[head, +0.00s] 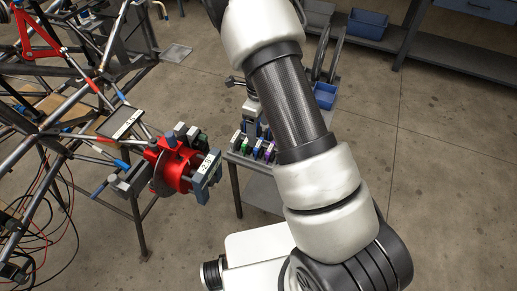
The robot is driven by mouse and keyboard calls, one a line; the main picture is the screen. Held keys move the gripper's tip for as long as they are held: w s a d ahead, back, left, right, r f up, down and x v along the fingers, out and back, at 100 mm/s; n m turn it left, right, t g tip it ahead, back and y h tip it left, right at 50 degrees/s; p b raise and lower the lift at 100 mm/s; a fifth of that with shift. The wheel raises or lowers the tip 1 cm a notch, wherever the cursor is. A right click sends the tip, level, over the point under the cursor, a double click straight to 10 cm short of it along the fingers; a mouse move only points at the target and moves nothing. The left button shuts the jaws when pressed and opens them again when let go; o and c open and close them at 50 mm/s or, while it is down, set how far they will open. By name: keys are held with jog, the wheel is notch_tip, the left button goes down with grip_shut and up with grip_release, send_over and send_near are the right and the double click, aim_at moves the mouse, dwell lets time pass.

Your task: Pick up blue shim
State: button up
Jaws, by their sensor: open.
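A small rack (236,157) on the cart holds a row of small upright shims with dark, green, blue and purple faces. A blue shim (257,151) appears to stand among them, between a green one (244,144) and a purple one (268,155). They are tiny here, so exact edges are hard to tell. My gripper (252,112) points down just above the back of the rack, open. Its fingertips are small and blend with the blue and dark parts behind the row. I cannot tell whether it touches any of them.
A red clamp fixture (178,168) on the tube chassis (88,85) stands left of the cart. A blue bin (325,95) and dark hoops (336,48) sit behind my arm. A shelf with another blue bin (367,23) is at the back. The right floor is clear.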

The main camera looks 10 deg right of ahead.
aim_at(259, 143)
notch_tip(259, 143, down, 8)
jog(key=shift+f+b, duration=0.2)
jog(key=shift+b, duration=0.6)
jog(key=c, duration=1.1)
jog(key=shift+r+p, duration=1)
jog(key=shift+r, duration=4.05)
jog(key=shift+r, duration=0.1)
